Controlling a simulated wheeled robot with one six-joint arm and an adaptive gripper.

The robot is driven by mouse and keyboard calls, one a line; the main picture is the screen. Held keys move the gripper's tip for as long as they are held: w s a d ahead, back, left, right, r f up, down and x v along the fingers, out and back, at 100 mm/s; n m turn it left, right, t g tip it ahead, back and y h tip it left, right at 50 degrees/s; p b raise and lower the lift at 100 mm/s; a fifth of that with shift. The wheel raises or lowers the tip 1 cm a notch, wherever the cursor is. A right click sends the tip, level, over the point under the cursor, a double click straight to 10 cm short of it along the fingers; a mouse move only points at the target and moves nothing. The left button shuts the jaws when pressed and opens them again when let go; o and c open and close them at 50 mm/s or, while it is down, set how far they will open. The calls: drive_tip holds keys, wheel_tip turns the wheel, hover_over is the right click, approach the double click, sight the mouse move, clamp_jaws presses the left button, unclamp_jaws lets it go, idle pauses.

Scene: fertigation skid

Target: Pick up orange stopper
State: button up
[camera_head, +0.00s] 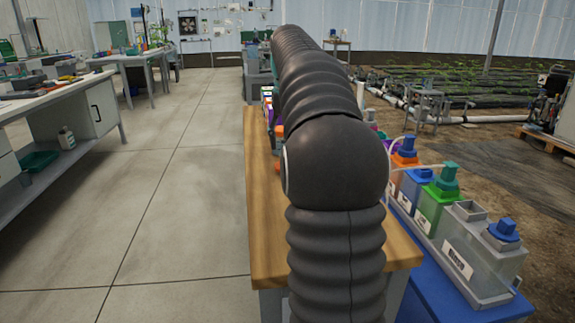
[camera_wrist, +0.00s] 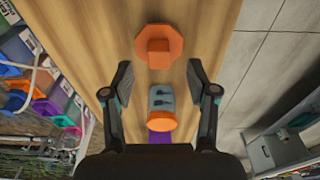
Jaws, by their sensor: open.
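An orange stopper (camera_wrist: 158,46) with an eight-sided flange and a blocky knob lies on the wooden bench top (camera_wrist: 95,30) in the wrist view. It is just beyond my fingertips, near the midline between them. My gripper (camera_wrist: 160,82) is open, with its two dark fingers apart and nothing held. A grey-blue piece with dark marks (camera_wrist: 160,95) and an orange rounded end (camera_wrist: 161,121) shows between the fingers. In the head view my arm hides most of the bench top, and only small orange bits show at its left edge.
A purple thing (camera_wrist: 160,138) shows partly below the orange rounded end. Tanks with coloured caps, including a green one (camera_head: 440,190), line the bench's right side in the head view. A white workbench (camera_head: 75,110) stands at left. The concrete floor (camera_head: 190,170) between is clear.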

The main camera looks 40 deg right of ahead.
drive_tip(key=shift+w+d+f, duration=0.15)
drive_tip(key=shift+w+f, duration=0.05)
drive_tip(key=shift+f, duration=0.65)
drive_tip(key=shift+w+d+f, duration=0.1)
drive_tip(key=shift+w+f, duration=0.05)
drive_tip(key=shift+f, duration=0.75)
drive_tip(key=shift+w+d+f, duration=0.15)
drive_tip(key=shift+w+f, duration=0.05)
drive_tip(key=shift+f, duration=0.65)
drive_tip(key=shift+c, duration=0.2)
drive_tip(key=c, duration=1)
